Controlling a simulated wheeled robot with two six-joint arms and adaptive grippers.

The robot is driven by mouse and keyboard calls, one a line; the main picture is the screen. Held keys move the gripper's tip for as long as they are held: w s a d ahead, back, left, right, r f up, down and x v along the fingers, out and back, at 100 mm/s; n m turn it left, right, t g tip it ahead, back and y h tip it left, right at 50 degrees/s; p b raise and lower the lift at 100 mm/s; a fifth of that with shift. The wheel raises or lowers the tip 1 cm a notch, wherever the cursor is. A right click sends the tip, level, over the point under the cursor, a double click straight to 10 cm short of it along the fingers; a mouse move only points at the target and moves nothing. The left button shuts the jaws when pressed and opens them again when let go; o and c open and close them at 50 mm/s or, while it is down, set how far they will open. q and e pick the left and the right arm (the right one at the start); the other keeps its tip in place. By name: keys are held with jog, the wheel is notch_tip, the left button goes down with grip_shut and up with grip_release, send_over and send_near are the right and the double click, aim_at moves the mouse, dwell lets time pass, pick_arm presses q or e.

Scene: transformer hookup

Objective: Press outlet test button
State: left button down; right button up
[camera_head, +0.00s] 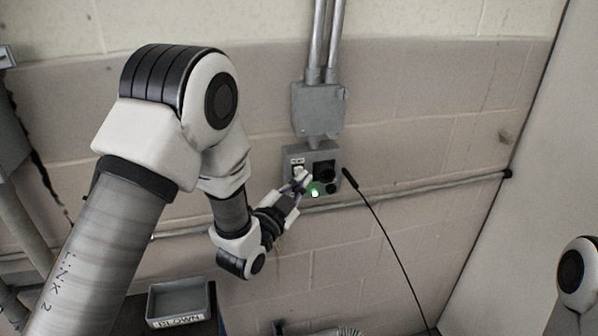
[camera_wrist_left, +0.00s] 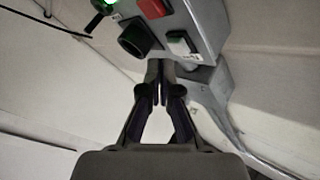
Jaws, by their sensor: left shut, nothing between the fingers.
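The grey outlet box (camera_head: 331,152) is on the wall below a conduit box. It has a black round socket (camera_head: 323,171), also in the left wrist view (camera_wrist_left: 137,38), and a lit green lamp (camera_head: 315,192). My left gripper (camera_head: 302,181) is shut and empty at the box's front. In the wrist view its fingertips (camera_wrist_left: 161,64) are close to the small button and socket; contact is unclear. My right gripper is out of view.
A grey junction box (camera_head: 318,108) with conduits is above the outlet box. A horizontal pipe (camera_head: 420,190) runs along the wall. A black cable (camera_head: 385,232) hangs to the right of the box. A grey bin labelled BLOWN (camera_head: 180,302) is at lower left.

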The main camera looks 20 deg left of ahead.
pick_arm(q)
jog(key=shift+w+a, duration=0.1)
jog(key=shift+w, duration=0.05)
dwell(0.4)
jog(key=shift+w+a, duration=0.15)
jog(key=shift+w, duration=0.1)
jog(key=shift+w+a+b, duration=0.25)
jog(key=shift+w+b, duration=0.05)
jog(key=shift+b, duration=0.05)
dwell(0.7)
jog(key=shift+d, duration=0.1)
jog(key=shift+s+d, duration=0.4)
jog(key=shift+s, duration=0.3)
jog(key=s+d, duration=0.1)
jog(key=s, duration=0.1)
jog(key=s+d+b, duration=0.1)
jog(key=s, duration=0.1)
jog(key=shift+d, duration=0.4)
